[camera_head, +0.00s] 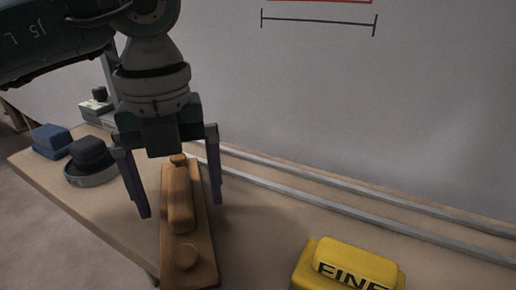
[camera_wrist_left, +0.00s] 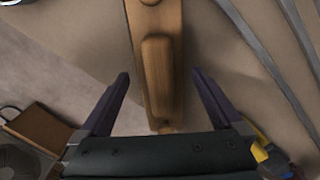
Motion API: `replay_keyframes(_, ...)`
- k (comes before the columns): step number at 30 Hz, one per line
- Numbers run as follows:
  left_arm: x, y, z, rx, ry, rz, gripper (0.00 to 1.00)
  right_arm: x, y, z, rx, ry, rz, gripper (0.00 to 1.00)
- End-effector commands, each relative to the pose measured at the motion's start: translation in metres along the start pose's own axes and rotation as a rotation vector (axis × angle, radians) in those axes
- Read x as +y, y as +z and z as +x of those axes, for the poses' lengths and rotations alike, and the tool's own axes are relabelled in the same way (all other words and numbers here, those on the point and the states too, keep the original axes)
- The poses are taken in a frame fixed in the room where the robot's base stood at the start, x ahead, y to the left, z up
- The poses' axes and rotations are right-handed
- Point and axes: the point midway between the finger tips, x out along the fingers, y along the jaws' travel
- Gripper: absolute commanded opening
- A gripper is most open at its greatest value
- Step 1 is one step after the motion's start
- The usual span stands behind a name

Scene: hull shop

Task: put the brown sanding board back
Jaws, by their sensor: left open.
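The brown sanding board (camera_head: 202,240) is a long wooden board with a raised grip and a round knob. It lies lengthwise on the bench in the head view, with its near end cut off by the frame. My left gripper (camera_head: 180,209) is open above it, one finger on each side of the grip, with no clear contact. In the left wrist view the board (camera_wrist_left: 156,68) runs between the two open fingers of the left gripper (camera_wrist_left: 160,74), with gaps on both sides. My right gripper is not in view.
A yellow block (camera_head: 345,265) marked FINE sits at the front right. Blue blocks (camera_head: 51,138) and a dark pad in a grey round dish (camera_head: 92,176) are at the left. Metal rails (camera_head: 330,188) run along the wall. The bench between board and yellow block is clear.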

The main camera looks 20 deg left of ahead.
Motion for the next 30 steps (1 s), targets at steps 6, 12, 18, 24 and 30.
replay_keyframes(6,0.000,0.001,-0.039,-0.004,-0.003,0.000,1.00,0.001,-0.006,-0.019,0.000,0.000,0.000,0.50)
replay_keyframes(12,-0.001,0.001,-0.085,-0.003,-0.003,0.001,1.00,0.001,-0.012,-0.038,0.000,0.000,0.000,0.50)
replay_keyframes(18,-0.001,0.000,-0.114,-0.001,-0.002,0.000,1.00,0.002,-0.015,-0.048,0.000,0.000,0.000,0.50)
replay_keyframes(24,0.000,0.000,-0.122,-0.001,0.000,0.000,1.00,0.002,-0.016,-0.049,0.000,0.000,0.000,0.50)
replay_keyframes(30,0.000,0.000,-0.121,0.000,-0.001,0.000,1.00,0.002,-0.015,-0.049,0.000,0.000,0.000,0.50)
